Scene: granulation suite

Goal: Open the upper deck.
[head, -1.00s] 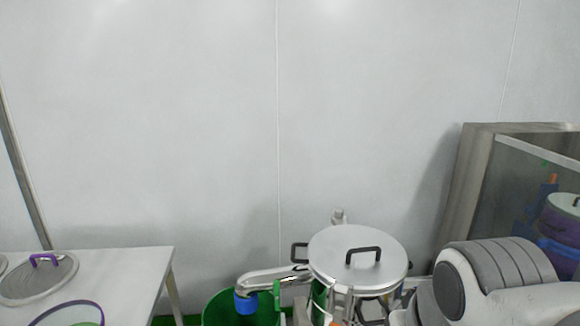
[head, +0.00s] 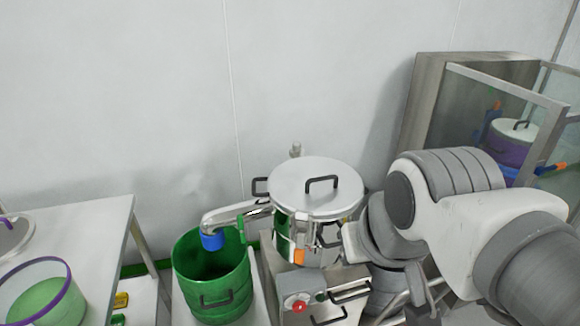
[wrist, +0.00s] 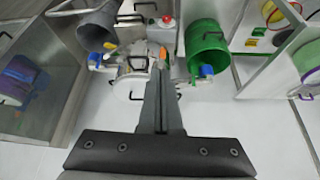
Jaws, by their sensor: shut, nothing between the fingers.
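A round steel sifter-like vessel (head: 285,222) stands in the middle of the head view. Its flat lid (head: 295,188) lies on top, with a black arched handle. I take its upper section to be the upper deck, but no label shows this. A bent spout (head: 235,213) with a blue end leaves it to the left over a green bin. The lid also shows, partly covered, in the wrist view (wrist: 128,86). My gripper (wrist: 160,74) is shut and empty, in front of the vessel in that view. Any contact cannot be told. In the head view my arm stands right of the vessel.
The green bin (head: 212,285) stands left of the vessel. A control box with a red button (head: 299,303) is below it. A white table (head: 105,215) with a purple-rimmed tub (head: 40,295) is at left. A glass-fronted cabinet (head: 430,100) stands behind right.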

